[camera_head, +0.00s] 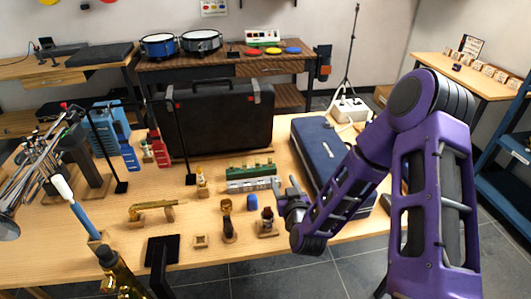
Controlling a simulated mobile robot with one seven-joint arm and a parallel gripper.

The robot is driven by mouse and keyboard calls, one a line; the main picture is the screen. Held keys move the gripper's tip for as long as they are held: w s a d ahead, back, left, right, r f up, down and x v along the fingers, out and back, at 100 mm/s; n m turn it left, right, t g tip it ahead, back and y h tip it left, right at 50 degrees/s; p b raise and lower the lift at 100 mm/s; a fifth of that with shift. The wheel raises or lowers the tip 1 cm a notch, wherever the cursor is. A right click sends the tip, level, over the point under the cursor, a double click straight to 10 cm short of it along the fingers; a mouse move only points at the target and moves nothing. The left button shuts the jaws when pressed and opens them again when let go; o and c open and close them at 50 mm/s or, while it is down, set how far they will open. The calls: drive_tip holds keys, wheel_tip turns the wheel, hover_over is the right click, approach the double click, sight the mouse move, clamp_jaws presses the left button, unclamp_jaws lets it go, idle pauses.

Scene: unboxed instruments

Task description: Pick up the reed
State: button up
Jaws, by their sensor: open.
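I cannot tell for certain which small piece is the reed; nothing in view is plainly one. Several small parts stand on the wooden table (320,246): a dark and gold piece (227,217) on a wooden stand, a blue cylinder (252,202), and a small dark bottle-like piece (267,218) on a wooden base. A small square wooden block (201,241) lies to their left. My gripper (283,204) hangs low over the table, just right of the blue cylinder and the dark piece. Its jaws are open, and they look empty. My forearm hides part of the table behind it.
A long dark blue case (318,150) lies behind my arm, and a large black case (222,118) stands at the back. Green and grey harmonica-like pieces (250,184) lie behind the small parts. A gold piece (150,207) on wooden supports is left.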

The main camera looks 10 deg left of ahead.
approach(270, 157)
drive_tip(key=x, duration=1)
clamp_jaws()
idle(0.4)
